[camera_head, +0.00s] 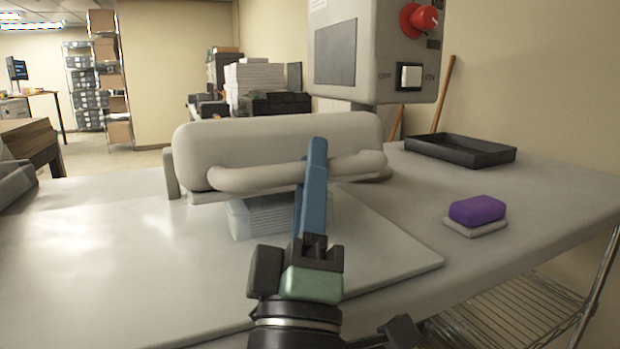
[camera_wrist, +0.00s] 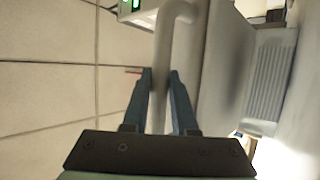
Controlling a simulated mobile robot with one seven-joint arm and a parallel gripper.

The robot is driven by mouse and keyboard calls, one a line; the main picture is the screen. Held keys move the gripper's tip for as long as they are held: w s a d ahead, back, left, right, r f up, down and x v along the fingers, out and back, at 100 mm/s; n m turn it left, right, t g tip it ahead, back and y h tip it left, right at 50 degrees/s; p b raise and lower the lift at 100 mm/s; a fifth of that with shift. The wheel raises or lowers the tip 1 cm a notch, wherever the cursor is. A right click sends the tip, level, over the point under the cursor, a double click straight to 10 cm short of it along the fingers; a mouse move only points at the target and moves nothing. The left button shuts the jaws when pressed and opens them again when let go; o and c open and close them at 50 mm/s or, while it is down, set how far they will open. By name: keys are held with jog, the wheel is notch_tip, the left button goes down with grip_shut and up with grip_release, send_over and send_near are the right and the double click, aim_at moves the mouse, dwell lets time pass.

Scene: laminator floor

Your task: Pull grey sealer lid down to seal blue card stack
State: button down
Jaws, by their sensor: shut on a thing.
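The grey sealer lid (camera_head: 270,140) stands at the back of the work surface, with a rounded handle bar (camera_head: 245,178) along its front. My gripper (camera_head: 317,150) has its blue fingers at the handle, right of its middle. In the wrist view the fingers (camera_wrist: 160,78) are on either side of the handle bar (camera_wrist: 165,50), shut on it. The pale blue card stack (camera_head: 265,220) sits under the lid's front edge, partly hidden by my fingers. Its ribbed side also shows in the wrist view (camera_wrist: 270,75). Whether the lid touches the stack I cannot tell.
A purple block (camera_head: 477,209) on a pale pad and a black tray (camera_head: 460,148) are to the right. A grey control box (camera_head: 375,50) with a red knob hangs above the back. The pale board (camera_head: 100,270) is clear at left.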

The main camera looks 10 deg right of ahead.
jog(key=shift+f+b, duration=0.4)
jog(key=shift+f, duration=0.25)
jog(key=c, duration=1)
grip_release()
jog(key=shift+w, duration=0.1)
